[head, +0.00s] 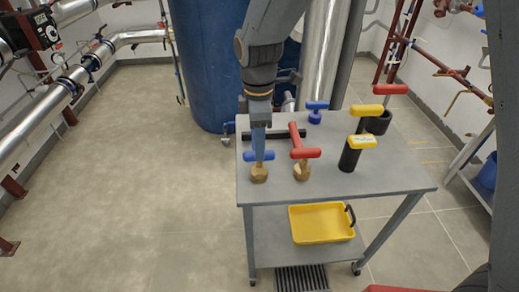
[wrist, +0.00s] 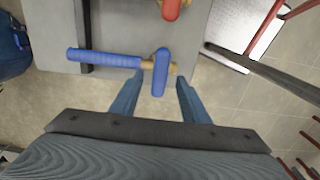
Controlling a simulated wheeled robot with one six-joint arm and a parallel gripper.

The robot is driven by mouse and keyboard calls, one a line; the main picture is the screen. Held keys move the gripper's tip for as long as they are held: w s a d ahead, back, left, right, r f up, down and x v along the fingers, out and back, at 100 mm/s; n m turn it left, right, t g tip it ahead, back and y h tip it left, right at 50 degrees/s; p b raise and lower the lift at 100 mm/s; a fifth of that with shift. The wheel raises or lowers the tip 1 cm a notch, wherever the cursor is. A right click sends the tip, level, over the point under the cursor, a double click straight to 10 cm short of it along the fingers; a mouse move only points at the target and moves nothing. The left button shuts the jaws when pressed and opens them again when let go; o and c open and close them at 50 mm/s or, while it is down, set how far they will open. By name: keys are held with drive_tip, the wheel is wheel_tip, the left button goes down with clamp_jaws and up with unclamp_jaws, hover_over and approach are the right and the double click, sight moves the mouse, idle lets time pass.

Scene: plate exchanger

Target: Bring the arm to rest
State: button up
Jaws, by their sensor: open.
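My gripper (head: 258,150) points down over the front left of the grey table (head: 385,172). In the wrist view its two blue-grey fingers (wrist: 157,92) are apart. A blue handle (wrist: 159,75) shows between and just beyond the fingertips, beside a longer blue bar (wrist: 105,57) and a brass fitting. In the head view the gripper overlaps a blue-handled valve (head: 268,156) with a brass base (head: 259,175). I cannot tell whether the fingers touch it. My arm comes down from the top of the picture.
A red-handled brass valve (head: 305,153) stands just right of my gripper. A yellow tray (head: 321,224) sits on the shelf below. A blue tank (head: 205,65) stands behind. The left floor is clear.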

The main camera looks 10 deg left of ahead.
wheel_tip(320, 180, up, 5)
drive_tip(key=shift+f+b, duration=0.1)
drive_tip(key=shift+b, duration=0.25)
drive_tip(key=shift+d, duration=0.15)
drive_tip(key=s+d+f+m, duration=0.1)
drive_tip(key=s+d+m, duration=0.2)
drive_tip(key=d+m, duration=0.4)
drive_tip(key=s+d+f+m, duration=0.2)
drive_tip(key=d+m, duration=0.5)
drive_tip(key=d, duration=0.4)
drive_tip(key=s+d+f+m, duration=0.1)
drive_tip(key=s+d+m, duration=0.3)
drive_tip(key=d, duration=0.6)
drive_tip(key=m, duration=0.2)
drive_tip(key=shift+s+f+m+t, duration=0.15)
drive_tip(key=shift+f+m+t, duration=0.2)
drive_tip(key=shift+m+t, duration=0.05)
